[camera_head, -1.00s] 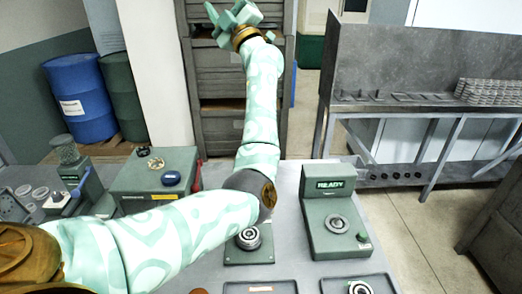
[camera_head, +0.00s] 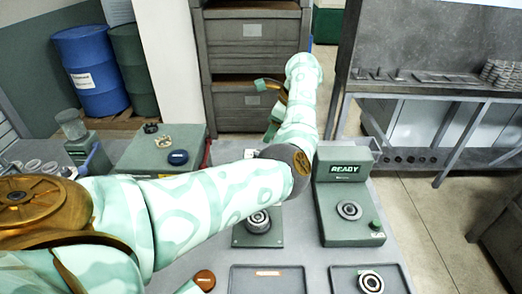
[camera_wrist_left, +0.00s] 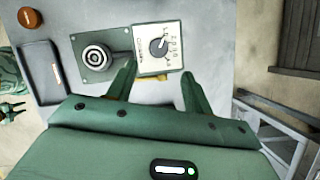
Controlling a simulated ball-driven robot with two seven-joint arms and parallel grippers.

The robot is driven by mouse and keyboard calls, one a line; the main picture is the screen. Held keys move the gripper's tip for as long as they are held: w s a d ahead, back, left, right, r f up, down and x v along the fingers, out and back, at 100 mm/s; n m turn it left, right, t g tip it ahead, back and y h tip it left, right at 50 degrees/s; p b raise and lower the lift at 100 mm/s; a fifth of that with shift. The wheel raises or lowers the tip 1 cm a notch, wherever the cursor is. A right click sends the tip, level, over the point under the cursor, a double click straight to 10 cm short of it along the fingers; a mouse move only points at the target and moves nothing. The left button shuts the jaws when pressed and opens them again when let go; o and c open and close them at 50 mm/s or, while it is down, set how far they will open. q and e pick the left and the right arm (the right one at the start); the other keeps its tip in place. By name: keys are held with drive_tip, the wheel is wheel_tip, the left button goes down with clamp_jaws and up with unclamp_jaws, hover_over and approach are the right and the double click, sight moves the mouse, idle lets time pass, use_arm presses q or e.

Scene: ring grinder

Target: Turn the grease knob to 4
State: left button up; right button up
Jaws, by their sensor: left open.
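The grease knob (camera_wrist_left: 158,46) is a dark round knob with a light pointer mark on a white numbered panel (camera_wrist_left: 145,66). Its exact setting is too small to read. My left gripper (camera_wrist_left: 158,76) is open in the left wrist view, its fingers spread on either side of the knob panel, with nothing between them. In the head view my left gripper (camera_head: 269,107) hangs partly behind my forearm, which hides the knob. A green part at the left edge of the wrist view looks like my right gripper (camera_wrist_left: 12,111); its jaws are unclear.
A green plate with a ring fixture (camera_head: 258,222) stands beside the knob panel. The READY machine (camera_head: 346,205) is to its right. Two dark trays (camera_head: 240,284) (camera_head: 340,284) and an orange-brown cap (camera_head: 205,280) lie at the front. A green box (camera_head: 140,160) stands left.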

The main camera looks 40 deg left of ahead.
use_arm(q)
drive_tip(key=b+x, duration=0.1)
drive_tip(key=x, duration=0.8)
drive_tip(key=shift+s+a+f, duration=0.1)
drive_tip(key=shift+a+f, duration=0.1)
drive_tip(key=shift+f, duration=0.05)
drive_tip(key=shift+c, duration=0.3)
drive_tip(key=c, duration=0.9)
